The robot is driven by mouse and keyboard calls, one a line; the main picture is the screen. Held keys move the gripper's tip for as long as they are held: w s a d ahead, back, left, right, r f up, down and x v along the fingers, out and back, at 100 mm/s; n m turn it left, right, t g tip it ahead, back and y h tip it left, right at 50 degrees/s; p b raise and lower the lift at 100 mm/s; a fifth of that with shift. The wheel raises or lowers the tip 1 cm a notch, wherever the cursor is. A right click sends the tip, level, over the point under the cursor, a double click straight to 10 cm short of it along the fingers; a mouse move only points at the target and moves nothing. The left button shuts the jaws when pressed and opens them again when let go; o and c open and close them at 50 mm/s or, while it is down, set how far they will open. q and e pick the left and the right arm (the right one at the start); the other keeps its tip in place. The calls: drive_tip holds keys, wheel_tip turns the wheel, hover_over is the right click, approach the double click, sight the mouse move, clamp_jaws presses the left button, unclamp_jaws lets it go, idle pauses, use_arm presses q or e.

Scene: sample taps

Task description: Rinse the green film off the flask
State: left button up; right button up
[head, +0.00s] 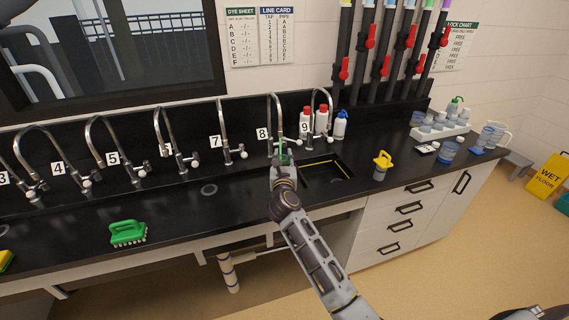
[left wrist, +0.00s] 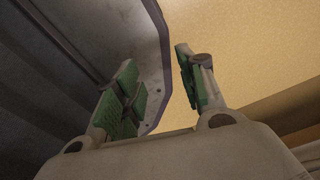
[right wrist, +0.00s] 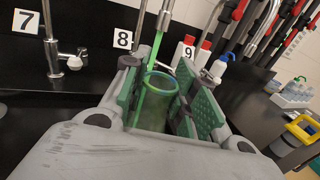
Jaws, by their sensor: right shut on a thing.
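My right gripper (right wrist: 160,95) is shut on the flask (right wrist: 155,108), a clear, upright cylinder with a green tint and a blue-green rim. A bright green stream (right wrist: 157,46) comes down to the flask mouth below tap 8. In the head view the right gripper (head: 283,160) is beneath tap 8 (head: 270,108), left of the sink's yellow-lined opening (head: 325,168); the flask is mostly hidden there. My left gripper (left wrist: 158,75) is open and empty in the left wrist view, away from the counter objects, and is not seen in the head view.
Numbered taps line the back of the counter, with tap 7 (head: 221,125) to the left and tap 9 (head: 318,105) to the right. Red-capped bottles (head: 306,119) stand behind. A yellow-handled object (head: 381,165) is right of the sink; a green brush (head: 128,233) lies left.

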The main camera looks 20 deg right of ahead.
drive_tip(key=shift+w+f+b, duration=0.25)
drive_tip(key=shift+w+b, duration=0.35)
drive_tip(key=shift+w, duration=0.45)
drive_tip(key=shift+w+f+b, duration=0.1)
drive_tip(key=shift+w+b, duration=0.2)
drive_tip(key=shift+w, duration=0.2)
use_arm(q)
drive_tip(key=a+f, duration=0.1)
drive_tip(key=w+a+f+b, duration=0.1)
drive_tip(key=f, duration=0.1)
drive_tip(key=shift+a+f, duration=0.1)
drive_tip(key=shift+a, duration=0.15)
use_arm(e)
drive_tip(key=w, duration=0.3)
drive_tip(key=shift+w+a+f, duration=0.1)
drive_tip(key=shift+w+f, duration=0.25)
drive_tip(key=shift+w, duration=0.05)
use_arm(q)
drive_tip(key=shift+a, duration=0.1)
drive_tip(key=shift+r+p, duration=0.35)
drive_tip(key=shift+r, duration=0.1)
use_arm(e)
drive_tip(key=shift+d, duration=0.65)
drive_tip(key=shift+a, duration=0.65)
drive_tip(key=shift+s, duration=0.1)
